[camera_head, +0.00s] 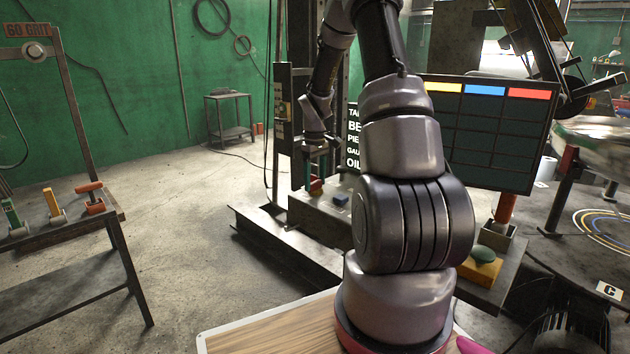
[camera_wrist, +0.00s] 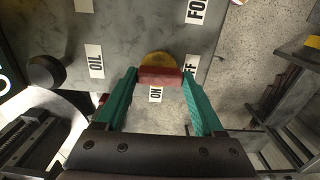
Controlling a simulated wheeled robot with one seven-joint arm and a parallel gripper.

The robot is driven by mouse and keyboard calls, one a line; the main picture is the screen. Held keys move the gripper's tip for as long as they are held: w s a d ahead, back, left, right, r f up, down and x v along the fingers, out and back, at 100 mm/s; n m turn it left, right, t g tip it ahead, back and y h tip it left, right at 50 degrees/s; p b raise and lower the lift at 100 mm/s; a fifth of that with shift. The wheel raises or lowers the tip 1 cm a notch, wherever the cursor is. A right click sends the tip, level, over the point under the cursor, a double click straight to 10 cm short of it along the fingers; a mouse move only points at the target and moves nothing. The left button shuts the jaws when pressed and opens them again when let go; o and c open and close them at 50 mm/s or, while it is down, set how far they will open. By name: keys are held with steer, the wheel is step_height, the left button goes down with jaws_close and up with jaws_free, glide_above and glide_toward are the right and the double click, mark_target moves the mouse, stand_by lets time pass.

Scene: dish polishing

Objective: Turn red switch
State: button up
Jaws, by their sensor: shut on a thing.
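The red switch (camera_wrist: 160,80) is a red bar on a round yellow base (camera_wrist: 157,59) in the wrist view. It lies crosswise in the picture. My gripper (camera_wrist: 160,75) has green fingers, one at each end of the bar, and is shut on it. An "ON" label (camera_wrist: 156,94) is on the near side of the switch. A second label (camera_wrist: 192,69) to its right is partly hidden by the right finger. In the head view, a small red part (camera_head: 316,187) shows below my gripper (camera_head: 316,148) on the machine's bench.
A dark round knob (camera_wrist: 45,72) and an "OIL" label (camera_wrist: 95,61) are left of the switch on the grey panel (camera_wrist: 125,35). In the head view, a dark display board (camera_head: 490,135) stands right of my arm. A side table with several coloured handles (camera_head: 54,203) stands at left.

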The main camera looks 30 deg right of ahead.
mark_target(315, 182)
steer(key=o, duration=1.4)
step_height(315, 182, up, 11)
steer(key=shift+f, duration=0.1)
